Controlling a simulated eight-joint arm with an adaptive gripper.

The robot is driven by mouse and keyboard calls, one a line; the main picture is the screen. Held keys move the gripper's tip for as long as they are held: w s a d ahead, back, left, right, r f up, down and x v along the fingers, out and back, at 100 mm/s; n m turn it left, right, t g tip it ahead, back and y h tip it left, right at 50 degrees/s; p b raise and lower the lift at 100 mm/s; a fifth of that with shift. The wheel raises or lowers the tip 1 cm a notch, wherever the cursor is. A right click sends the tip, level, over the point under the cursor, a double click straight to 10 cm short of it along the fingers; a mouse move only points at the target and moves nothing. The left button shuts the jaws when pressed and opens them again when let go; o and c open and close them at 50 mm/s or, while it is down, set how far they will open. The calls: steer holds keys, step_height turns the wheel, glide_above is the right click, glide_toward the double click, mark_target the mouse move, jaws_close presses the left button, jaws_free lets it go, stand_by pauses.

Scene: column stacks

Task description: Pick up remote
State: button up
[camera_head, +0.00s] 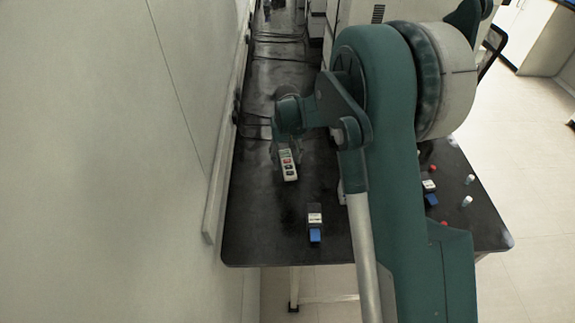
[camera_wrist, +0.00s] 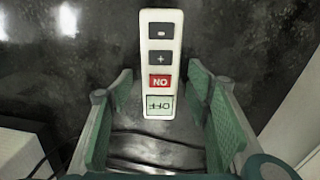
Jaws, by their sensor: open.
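A white remote (camera_head: 288,165) with dark, red and pale buttons lies on the black tabletop (camera_head: 262,215), just in front of my gripper in the head view. In the wrist view the remote (camera_wrist: 160,62) stands lengthwise in the picture, with its "OFF" end towards my gripper. My gripper (camera_wrist: 160,88) is open, with one green finger pad on each side of the remote's lower end and a gap on both sides. In the head view my gripper (camera_head: 282,145) is partly hidden by its own wrist.
A small blue and white item (camera_head: 315,225) stands near the table's front edge. Several small red and white pieces (camera_head: 467,201) and another blue item (camera_head: 431,197) are at the right. A wall (camera_head: 120,150) borders the table's left side.

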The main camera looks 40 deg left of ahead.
mark_target(287, 161)
steer(key=c, duration=1)
steer(key=shift+r, duration=0.15)
steer(key=shift+c, duration=0.2)
step_height(287, 161, up, 10)
steer(key=p, duration=0.1)
steer(key=shift+p, duration=0.3)
